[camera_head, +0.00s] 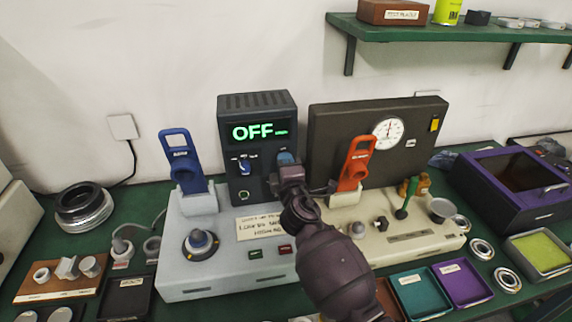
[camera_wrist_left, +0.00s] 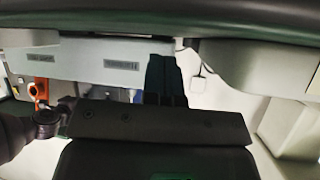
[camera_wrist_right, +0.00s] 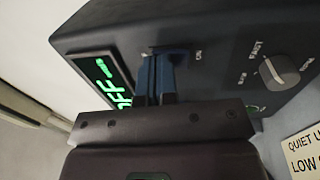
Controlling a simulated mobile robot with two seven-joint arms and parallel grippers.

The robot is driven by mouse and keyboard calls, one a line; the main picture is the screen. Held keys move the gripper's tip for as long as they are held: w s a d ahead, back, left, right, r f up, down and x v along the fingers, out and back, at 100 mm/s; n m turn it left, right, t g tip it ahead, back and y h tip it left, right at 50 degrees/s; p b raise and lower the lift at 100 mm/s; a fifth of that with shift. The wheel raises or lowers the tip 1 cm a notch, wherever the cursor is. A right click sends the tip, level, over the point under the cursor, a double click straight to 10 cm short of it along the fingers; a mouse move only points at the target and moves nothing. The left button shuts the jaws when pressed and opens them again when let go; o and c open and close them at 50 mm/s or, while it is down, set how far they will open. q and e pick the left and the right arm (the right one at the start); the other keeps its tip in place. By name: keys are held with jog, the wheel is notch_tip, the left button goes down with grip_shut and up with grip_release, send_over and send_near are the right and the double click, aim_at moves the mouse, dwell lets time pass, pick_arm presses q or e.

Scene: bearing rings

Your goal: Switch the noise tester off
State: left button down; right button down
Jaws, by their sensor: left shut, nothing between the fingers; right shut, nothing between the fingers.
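The noise tester is a dark upright box (camera_head: 258,112) at the back of the bench. Its display (camera_head: 260,131) reads OFF in green; part of the green lettering also shows in the right wrist view (camera_wrist_right: 113,83). My right gripper (camera_head: 285,160) is shut and empty, with its tips at the right side of the tester's front panel. In the right wrist view its shut fingers (camera_wrist_right: 163,75) are close to the panel, beside an ON label, and cover the switch there. I cannot tell whether they touch it. My left gripper (camera_wrist_left: 163,75) is shut and empty, away from the tester.
A blue toggle clamp (camera_head: 184,165) stands left of the tester and an orange one (camera_head: 355,165) right of it. A grey base unit (camera_head: 190,270) with a knob lies in front. A dark panel with a dial (camera_head: 388,133) and a green shelf (camera_head: 450,32) are to the right.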

jog(key=shift+r, duration=0.4)
jog(key=v, duration=1.1)
jog(key=shift+f, duration=0.4)
jog(key=shift+w, duration=0.1)
